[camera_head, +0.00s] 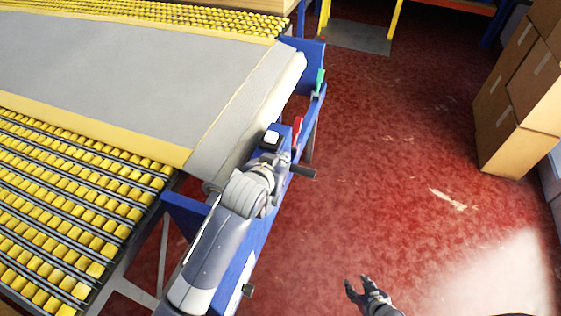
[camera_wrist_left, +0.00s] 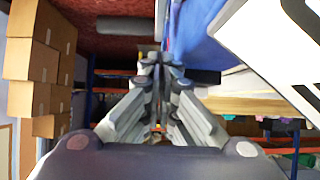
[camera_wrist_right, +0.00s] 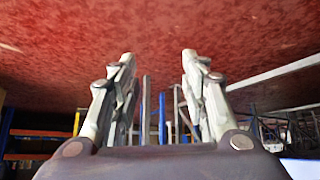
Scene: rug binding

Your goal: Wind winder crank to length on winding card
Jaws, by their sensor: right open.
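A dark cylindrical handle (camera_head: 302,171), which looks like the winder crank's, sticks out to the right of the blue machine frame. My left gripper (camera_head: 280,165) is beside it at the frame's edge. In the left wrist view its fingers (camera_wrist_left: 160,60) are drawn together, and a dark bar (camera_wrist_left: 128,25) shows past the tips. I cannot see the handle between the fingers. My right gripper (camera_head: 366,290) is open and empty over the red floor, apart from the machine; its spread fingers show in the right wrist view (camera_wrist_right: 157,65). I cannot pick out a winding card.
A grey rug (camera_head: 110,70) with yellow edging lies on yellow rollers (camera_head: 60,190). A red lever (camera_head: 297,135) and a green lever (camera_head: 319,82) stand on the blue frame. Cardboard boxes (camera_head: 510,100) are stacked at right. The red floor (camera_head: 400,150) between is clear.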

